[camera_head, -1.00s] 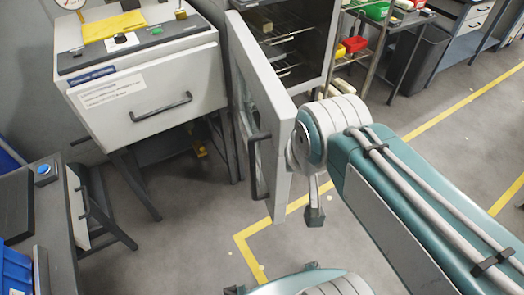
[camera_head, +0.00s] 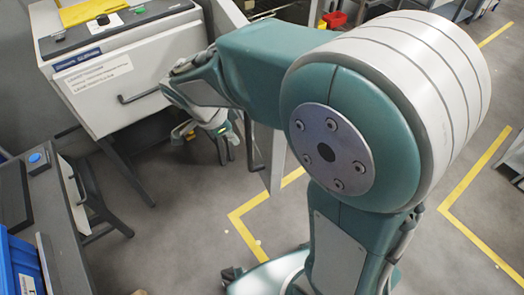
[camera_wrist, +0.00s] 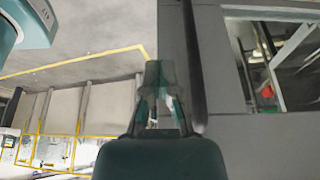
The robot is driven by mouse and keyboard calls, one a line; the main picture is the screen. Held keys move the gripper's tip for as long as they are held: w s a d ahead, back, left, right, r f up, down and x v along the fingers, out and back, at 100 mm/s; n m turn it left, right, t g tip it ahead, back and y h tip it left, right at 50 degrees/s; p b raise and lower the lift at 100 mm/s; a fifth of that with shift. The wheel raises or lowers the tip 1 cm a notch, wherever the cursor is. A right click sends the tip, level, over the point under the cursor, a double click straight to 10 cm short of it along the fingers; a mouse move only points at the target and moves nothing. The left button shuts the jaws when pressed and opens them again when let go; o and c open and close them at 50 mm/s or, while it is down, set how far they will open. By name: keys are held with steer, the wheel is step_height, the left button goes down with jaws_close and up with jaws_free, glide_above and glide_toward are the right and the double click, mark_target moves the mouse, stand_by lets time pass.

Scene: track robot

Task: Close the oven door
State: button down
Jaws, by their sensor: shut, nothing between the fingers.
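The oven door (camera_head: 277,168) stands open. In the head view only its lower edge and part of its dark bar handle (camera_head: 257,150) show, because my arm covers the rest. The oven interior with wire racks (camera_head: 270,20) shows in part behind the arm. In the wrist view the grey door panel (camera_wrist: 228,150) fills the right side, with a window opening and a dark handle bar (camera_wrist: 191,70). My gripper (camera_head: 227,155) is shut and empty beside the door; in the wrist view its fingertips (camera_wrist: 153,72) are close left of the handle. I cannot tell whether they touch.
A white box unit (camera_head: 110,75) with its own handle stands left of the oven. A desk with a blue button (camera_head: 36,158) and a blue bin (camera_head: 18,262) are at the left. Floor with yellow lines (camera_head: 240,225) is open in front.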

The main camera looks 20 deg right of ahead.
glide_toward(271, 158)
step_height(271, 158, down, 4)
steer(key=a, duration=0.3)
steer(key=shift+w+d+f, duration=0.1)
steer(key=shift+d+f, duration=0.1)
steer(key=shift+d, duration=1)
steer(key=shift+w+d+f, duration=0.1)
steer(key=shift+d+f, duration=0.15)
steer(key=shift+d, duration=0.95)
